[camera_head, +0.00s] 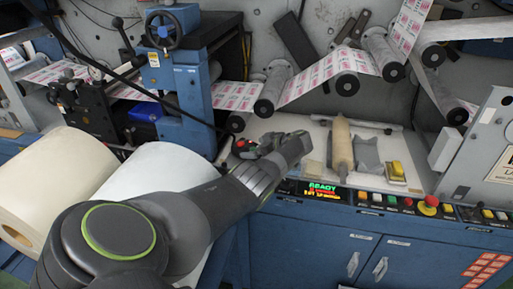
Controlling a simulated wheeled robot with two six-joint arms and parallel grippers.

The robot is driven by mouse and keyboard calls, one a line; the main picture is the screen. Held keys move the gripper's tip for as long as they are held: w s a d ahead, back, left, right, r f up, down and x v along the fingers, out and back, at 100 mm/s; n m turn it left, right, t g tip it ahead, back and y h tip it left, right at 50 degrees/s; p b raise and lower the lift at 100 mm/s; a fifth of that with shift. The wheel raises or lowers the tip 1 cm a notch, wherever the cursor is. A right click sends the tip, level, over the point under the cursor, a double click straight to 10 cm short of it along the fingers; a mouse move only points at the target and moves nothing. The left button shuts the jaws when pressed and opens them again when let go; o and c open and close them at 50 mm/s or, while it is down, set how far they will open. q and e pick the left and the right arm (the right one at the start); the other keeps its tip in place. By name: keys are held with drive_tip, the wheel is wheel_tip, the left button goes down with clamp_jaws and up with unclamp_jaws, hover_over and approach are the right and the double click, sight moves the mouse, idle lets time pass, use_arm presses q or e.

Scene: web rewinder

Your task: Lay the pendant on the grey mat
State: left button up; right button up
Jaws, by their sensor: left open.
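My left gripper (264,146) is over the left part of the pale work shelf, and its jaws are open. A small dark object with a red top (241,144) is right beside the fingers, at their left; it may be the pendant, but it is partly hidden and too small to be sure. I cannot tell whether the fingers touch it. A crumpled grey piece (368,151) lies on the shelf right of a tan roller (342,146); I cannot tell whether it is the grey mat. My right gripper is not in view.
A yellow block (397,170) lies at the shelf's right. A control strip with a READY display (322,189) and a red mushroom button (428,205) runs along the front edge. Printed web (318,79) runs over rollers behind.

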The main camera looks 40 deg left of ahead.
use_arm(q)
drive_tip(key=v, duration=1.2)
drive_tip(key=shift+b, duration=0.35)
drive_tip(key=shift+r, duration=0.1)
